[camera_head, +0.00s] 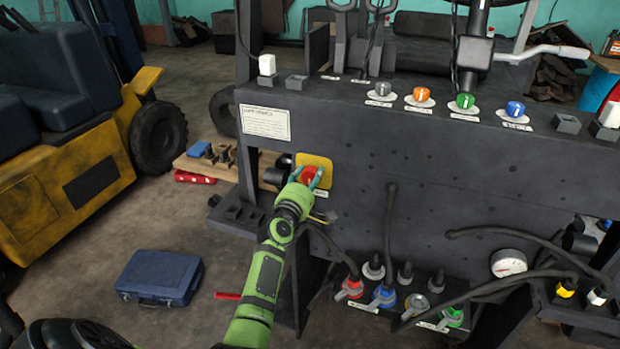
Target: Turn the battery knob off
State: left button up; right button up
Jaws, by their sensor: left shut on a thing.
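The red battery knob (309,175) sits on a yellow plate (322,162) on the left part of the dark forklift panel. My left gripper (307,177) is at the knob, with its fingers around it. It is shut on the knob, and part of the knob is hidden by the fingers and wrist. The label below the plate is too small to read. My right gripper is not in view.
Grey, orange, green and blue knobs (465,101) line the panel's top. Cables and coloured connectors (383,296) stick out below. A gauge (508,262) sits lower right. A blue case (160,277) lies on the floor, with a yellow forklift (60,195) at left.

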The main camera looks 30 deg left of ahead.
pick_arm(q)
jog(key=shift+a+r, duration=0.15)
jog(key=shift+r, duration=0.05)
jog(key=o, duration=1.1)
jog(key=shift+o, duration=0.2)
jog(key=shift+f, duration=0.15)
jog(key=shift+s+d+f, duration=0.1)
jog(key=shift+s+d, duration=0.2)
jog(key=shift+s, duration=0.25)
jog(key=v, duration=1.1)
jog(key=shift+a, duration=0.25)
